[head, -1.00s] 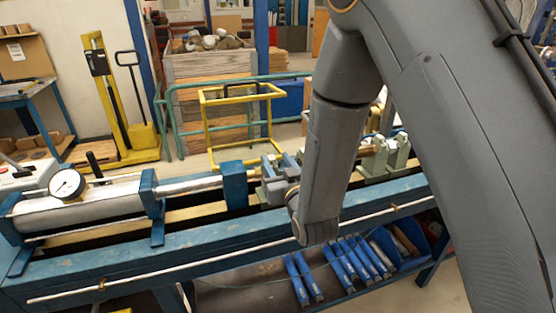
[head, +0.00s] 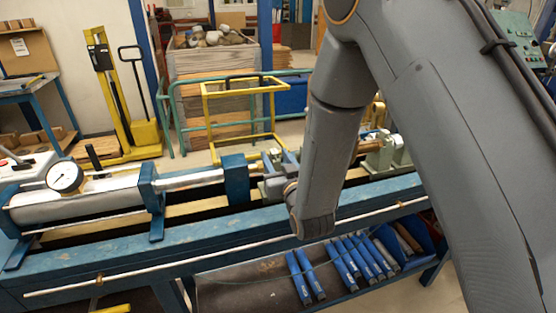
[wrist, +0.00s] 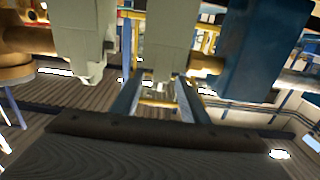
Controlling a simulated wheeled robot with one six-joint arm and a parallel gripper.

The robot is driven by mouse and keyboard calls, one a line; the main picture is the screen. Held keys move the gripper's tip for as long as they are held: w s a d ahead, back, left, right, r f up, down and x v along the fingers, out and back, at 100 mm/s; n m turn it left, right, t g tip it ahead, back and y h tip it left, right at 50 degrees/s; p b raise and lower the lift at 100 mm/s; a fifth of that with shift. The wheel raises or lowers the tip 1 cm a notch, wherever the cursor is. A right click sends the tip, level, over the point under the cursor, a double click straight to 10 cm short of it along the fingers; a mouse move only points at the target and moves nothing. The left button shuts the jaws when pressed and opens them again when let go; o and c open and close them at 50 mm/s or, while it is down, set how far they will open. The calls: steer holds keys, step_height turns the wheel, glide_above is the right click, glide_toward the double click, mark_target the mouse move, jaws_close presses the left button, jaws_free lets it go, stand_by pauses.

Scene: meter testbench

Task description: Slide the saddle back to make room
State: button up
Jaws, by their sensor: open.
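My gripper (head: 283,163) is mostly behind my forearm in the head view, over the bench just right of a blue upright block. In the wrist view my gripper (wrist: 158,92) is open, its two fingers apart. A pale grey-green block (wrist: 163,45), which looks like the saddle, stands ahead between the fingertips. I cannot tell whether they touch it. A pale part also shows low beside the gripper in the head view (head: 271,188). A second pale block (wrist: 80,40) stands to its left in the wrist view, with a brown cylindrical part beyond it.
The blue upright block (head: 235,180) stands close to the gripper; it fills the right of the wrist view (wrist: 262,50). A cylinder with a dial gauge (head: 65,177) lies at the bench's left. Pale supports (head: 388,155) stand right of my forearm. Blue-handled pieces (head: 300,275) lie on the shelf below.

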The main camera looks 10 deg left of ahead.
steer(key=shift+p+x, duration=0.9)
steer(key=shift+x, duration=2.1)
steer(key=shift+s, duration=0.1)
jaws_close()
